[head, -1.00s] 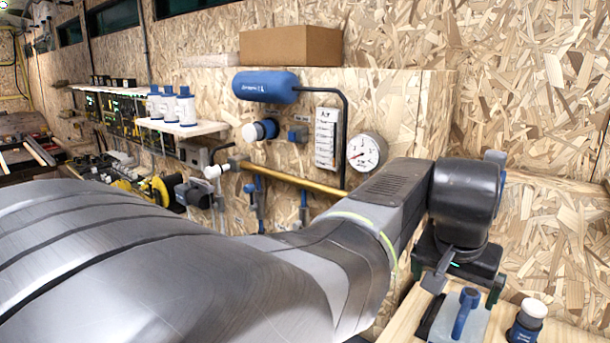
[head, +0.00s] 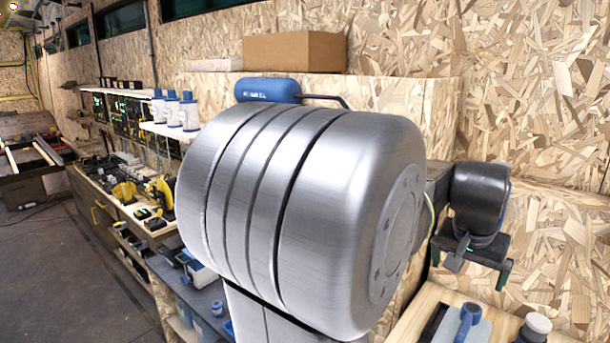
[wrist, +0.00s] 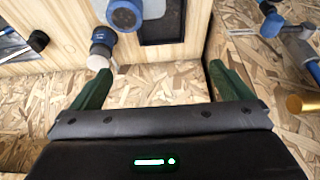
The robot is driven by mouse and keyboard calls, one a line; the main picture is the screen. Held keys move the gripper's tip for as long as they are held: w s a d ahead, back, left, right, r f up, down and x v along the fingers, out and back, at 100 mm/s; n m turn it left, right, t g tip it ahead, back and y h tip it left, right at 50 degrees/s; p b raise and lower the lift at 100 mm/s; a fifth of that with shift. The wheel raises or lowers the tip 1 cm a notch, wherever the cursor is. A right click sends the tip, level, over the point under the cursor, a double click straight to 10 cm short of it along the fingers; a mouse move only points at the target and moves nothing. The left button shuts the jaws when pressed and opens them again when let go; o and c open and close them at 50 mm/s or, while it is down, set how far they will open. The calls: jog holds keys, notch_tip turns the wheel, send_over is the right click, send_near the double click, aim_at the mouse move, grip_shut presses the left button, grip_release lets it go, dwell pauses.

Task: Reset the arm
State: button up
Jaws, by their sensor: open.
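My gripper (head: 473,262) hangs at the right of the head view, above the wooden bench with the blue-handled trowel. In the wrist view its two green fingers (wrist: 158,80) are spread apart with nothing between them. My large grey arm joint fills the middle of the head view and hides much of the wall behind it. A blue-handled trowel (head: 468,318) lies on the wooden bench top (head: 412,322) below the gripper. A blue bottle with a white cap (head: 533,328) stands to its right.
A cardboard box (head: 295,52) sits on the ledge above a blue cylinder (head: 268,90) on the board wall. White-and-blue bottles (head: 172,110) stand on a shelf at left. Open floor (head: 70,275) shows at lower left. The board wall (head: 530,90) is close behind the gripper.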

jog(key=shift+w+d+p, duration=0.4)
jog(key=shift+w+d, duration=1)
jog(key=shift+w, duration=0.3)
jog(key=shift+a, duration=0.1)
